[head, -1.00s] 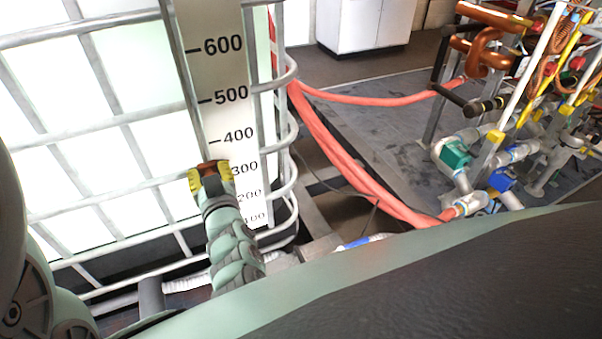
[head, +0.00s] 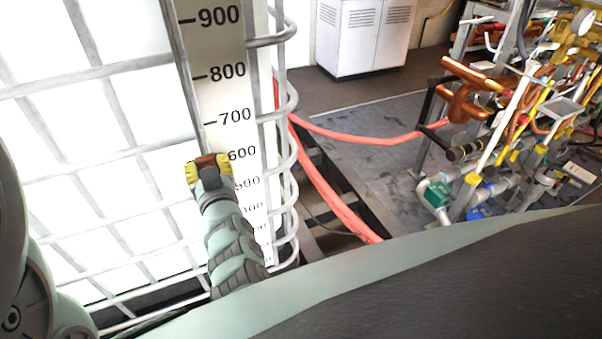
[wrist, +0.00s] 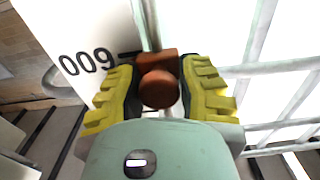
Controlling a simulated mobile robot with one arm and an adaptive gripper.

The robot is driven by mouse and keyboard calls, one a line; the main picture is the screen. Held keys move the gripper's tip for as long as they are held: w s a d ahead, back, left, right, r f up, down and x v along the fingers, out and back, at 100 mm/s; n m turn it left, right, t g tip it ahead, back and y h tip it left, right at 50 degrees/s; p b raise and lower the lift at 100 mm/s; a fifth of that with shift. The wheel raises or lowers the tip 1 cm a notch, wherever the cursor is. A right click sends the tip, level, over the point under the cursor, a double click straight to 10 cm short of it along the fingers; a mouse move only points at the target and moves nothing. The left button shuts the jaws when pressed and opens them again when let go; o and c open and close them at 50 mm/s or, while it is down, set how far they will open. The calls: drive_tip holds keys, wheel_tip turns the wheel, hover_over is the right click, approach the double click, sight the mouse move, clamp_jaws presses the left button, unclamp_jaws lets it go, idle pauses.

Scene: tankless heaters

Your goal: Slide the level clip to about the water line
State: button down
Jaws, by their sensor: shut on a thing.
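The level clip (wrist: 158,88) is a small red-brown piece with a round knob, in the wrist view between the yellow fingers of my gripper (wrist: 160,95). My gripper also shows in the head view (head: 208,170), shut on the clip at the left edge of the scale (head: 222,110). The scale is a tall white strip with black numbers, fixed upright on the caged tank (head: 110,130). The clip sits a little below the 600 mark in the head view. The tank wall looks bright white, and I cannot make out a water line on it.
Grey cage bars (head: 287,95) curve around the tank's corner close to the right of the scale. Red hoses (head: 345,205) run over the floor. Copper and coloured pipework (head: 490,100) stands at the right, and a white cabinet (head: 362,40) at the back.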

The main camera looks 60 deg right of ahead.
sight(208, 165)
drive_tip(key=shift+r+p, duration=1.15)
drive_tip(key=shift+r, duration=0.9)
drive_tip(key=c, duration=0.6)
unclamp_jaws()
drive_tip(key=shift+w+d, duration=0.1)
drive_tip(key=shift+c, duration=0.2)
drive_tip(key=shift+s+a, duration=0.25)
drive_tip(key=shift+s, duration=0.25)
drive_tip(key=v, duration=1.1)
drive_tip(key=shift+a, duration=0.15)
